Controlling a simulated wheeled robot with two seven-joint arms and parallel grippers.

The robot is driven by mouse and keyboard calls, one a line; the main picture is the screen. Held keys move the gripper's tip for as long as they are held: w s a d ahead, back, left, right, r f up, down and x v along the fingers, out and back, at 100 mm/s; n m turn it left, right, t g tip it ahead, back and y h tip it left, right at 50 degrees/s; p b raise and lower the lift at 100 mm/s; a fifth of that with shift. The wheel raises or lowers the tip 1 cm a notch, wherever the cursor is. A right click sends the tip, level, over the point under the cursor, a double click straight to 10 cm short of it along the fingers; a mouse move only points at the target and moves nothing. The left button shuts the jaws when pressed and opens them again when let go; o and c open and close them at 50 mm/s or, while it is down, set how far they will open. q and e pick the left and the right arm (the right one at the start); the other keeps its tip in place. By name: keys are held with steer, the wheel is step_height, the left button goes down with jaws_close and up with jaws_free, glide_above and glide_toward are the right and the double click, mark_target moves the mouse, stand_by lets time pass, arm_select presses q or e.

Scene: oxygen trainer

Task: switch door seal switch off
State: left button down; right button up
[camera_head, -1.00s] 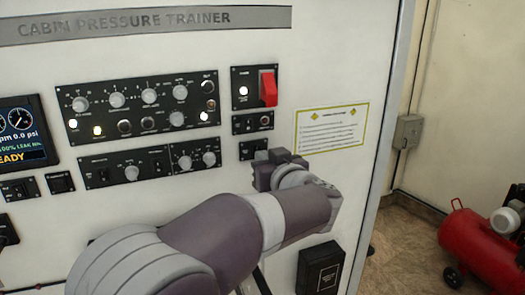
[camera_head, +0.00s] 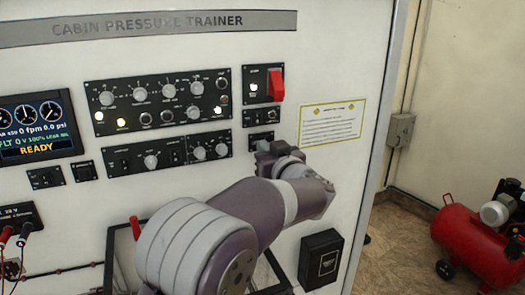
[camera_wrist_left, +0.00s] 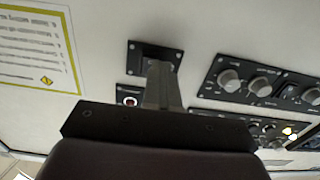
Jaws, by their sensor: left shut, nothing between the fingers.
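My left gripper (camera_head: 264,148) is in front of the trainer's front panel, at a small black switch plate (camera_head: 261,136) below the red-guarded switch. In the left wrist view the shut, empty fingers (camera_wrist_left: 160,70) overlap this plate (camera_wrist_left: 140,50) and cover most of its middle. Any lever there is hidden, and I cannot tell whether the fingers touch it. The labels are too small to read, so I cannot confirm which switch is the door seal switch. My right gripper is not in view.
Another small plate (camera_head: 256,117) sits just above the fingers, under the red switch guard (camera_head: 276,85). Knob panels (camera_head: 160,103) lie to the left. A yellow-edged placard (camera_head: 331,123) is to the right. A black box (camera_head: 320,260) is below, and a red compressor (camera_head: 475,240) stands on the floor.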

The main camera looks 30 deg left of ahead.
arm_select(q)
steer(key=shift+w+d+f, duration=0.35)
steer(key=shift+w, duration=0.15)
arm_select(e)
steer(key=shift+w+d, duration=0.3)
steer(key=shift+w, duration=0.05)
arm_select(q)
steer(key=shift+r+p, duration=0.1)
steer(key=shift+p, duration=0.3)
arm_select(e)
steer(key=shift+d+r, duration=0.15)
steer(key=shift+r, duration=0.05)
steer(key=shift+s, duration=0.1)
